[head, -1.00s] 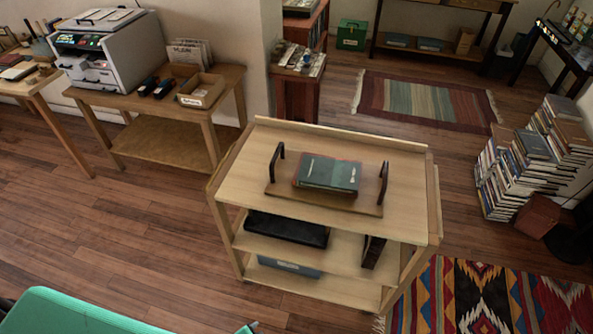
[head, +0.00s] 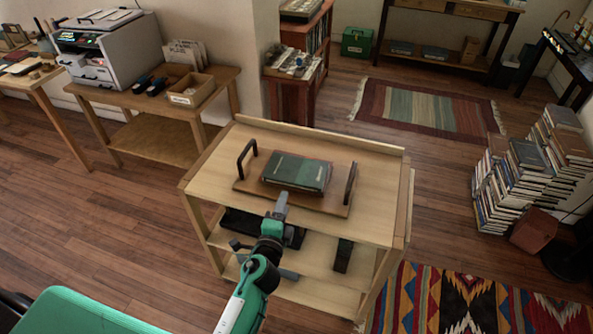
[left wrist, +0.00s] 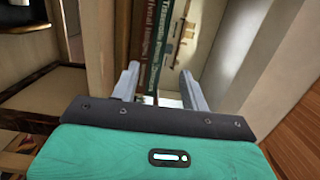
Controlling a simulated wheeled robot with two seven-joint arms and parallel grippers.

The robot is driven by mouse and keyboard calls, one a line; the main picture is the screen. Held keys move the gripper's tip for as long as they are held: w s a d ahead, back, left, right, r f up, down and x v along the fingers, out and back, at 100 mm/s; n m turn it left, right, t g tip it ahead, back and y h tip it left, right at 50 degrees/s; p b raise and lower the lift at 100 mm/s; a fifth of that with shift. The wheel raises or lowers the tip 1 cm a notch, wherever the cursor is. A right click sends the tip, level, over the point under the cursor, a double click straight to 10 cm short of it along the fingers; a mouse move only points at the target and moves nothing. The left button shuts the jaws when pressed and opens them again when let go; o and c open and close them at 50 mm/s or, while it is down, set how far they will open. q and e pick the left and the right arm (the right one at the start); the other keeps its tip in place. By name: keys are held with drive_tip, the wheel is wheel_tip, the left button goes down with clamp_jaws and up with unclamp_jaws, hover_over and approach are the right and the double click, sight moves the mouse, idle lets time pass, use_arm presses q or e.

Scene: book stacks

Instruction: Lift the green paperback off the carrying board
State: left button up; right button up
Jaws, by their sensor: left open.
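The green paperback (head: 297,171) lies flat on the wooden carrying board (head: 325,203), which rests on the cart top between two dark handles. A reddish-brown edge shows around the green cover. My left gripper (head: 281,200) is at the front edge of the cart top, just in front of the book. In the left wrist view, the open fingers (left wrist: 160,86) point toward a green spine (left wrist: 165,45) with light lettering and a brown-red spine (left wrist: 143,35) beside it. The fingers hold nothing; contact with the books cannot be told. My right gripper is out of view.
The board's dark handles (head: 247,160) (head: 350,184) stand up at its left and right ends. The wooden cart (head: 205,180) has a raised back lip and lower shelves with dark objects. Floor is clear left of it. Book stacks (head: 520,180) stand at the right.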

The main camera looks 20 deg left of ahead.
sight(288, 184)
use_arm(q)
drive_tip(key=w, duration=0.4)
drive_tip(key=shift+a, duration=0.2)
drive_tip(key=shift+w, duration=0.5)
drive_tip(key=shift+w+p, duration=0.25)
drive_tip(key=shift+p, duration=0.05)
drive_tip(key=w, duration=0.1)
drive_tip(key=w+a, duration=0.1)
drive_tip(key=w, duration=0.1)
drive_tip(key=shift+w+f, duration=0.15)
drive_tip(key=shift+w, duration=0.65)
clamp_jaws()
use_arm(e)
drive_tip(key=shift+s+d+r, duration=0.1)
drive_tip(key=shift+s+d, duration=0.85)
